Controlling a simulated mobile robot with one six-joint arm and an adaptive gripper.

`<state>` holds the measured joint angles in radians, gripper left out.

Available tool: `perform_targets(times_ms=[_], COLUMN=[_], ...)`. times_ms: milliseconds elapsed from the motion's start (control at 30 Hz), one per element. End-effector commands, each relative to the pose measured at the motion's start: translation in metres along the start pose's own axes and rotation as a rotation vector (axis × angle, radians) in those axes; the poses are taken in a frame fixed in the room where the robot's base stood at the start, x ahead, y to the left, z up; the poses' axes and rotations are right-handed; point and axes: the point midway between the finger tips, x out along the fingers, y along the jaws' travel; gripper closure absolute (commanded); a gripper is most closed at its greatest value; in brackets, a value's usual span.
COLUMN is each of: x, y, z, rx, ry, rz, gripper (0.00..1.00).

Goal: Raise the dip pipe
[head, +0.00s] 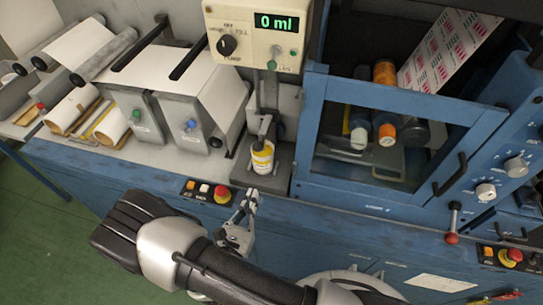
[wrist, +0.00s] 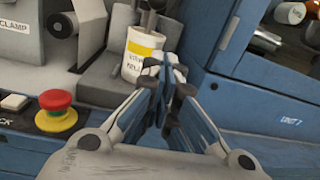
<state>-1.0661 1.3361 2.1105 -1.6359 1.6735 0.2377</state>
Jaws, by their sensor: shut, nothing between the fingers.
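The dip pipe (head: 266,128) is a slim dark piece in the head view, below the dosing unit (head: 258,35), and its lower end meets the mouth of a white bottle with a yellow label (head: 262,160). I cannot see how deep it reaches inside. In the wrist view the pipe (wrist: 151,18) shows above the bottle (wrist: 142,52), partly cut off at the top. My gripper (head: 250,198) is shut and empty, in front of and below the bottle, apart from the pipe. In the wrist view its fingertips (wrist: 168,66) overlap the bottle's lower right side.
The dosing unit's display reads 0 ml. A red stop button (head: 222,194) sits on the panel left of my gripper; it shows large in the wrist view (wrist: 56,110). A blue framed door (head: 312,130) stands close right of the bottle. Paper rolls (head: 112,122) lie at left.

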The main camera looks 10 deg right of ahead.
Motion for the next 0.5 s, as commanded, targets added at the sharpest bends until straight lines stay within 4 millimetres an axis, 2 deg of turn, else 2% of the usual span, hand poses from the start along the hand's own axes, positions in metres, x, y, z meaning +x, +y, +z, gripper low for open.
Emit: perform_targets(times_ms=[133, 500], x=[-0.0109, -0.0124], y=[0.0086, 0.0104], z=[-0.0129, -0.0153], rx=[-0.031, -0.034], ry=[-0.006, -0.007], rz=[0.078, 0.091], gripper=[1.00, 1.00])
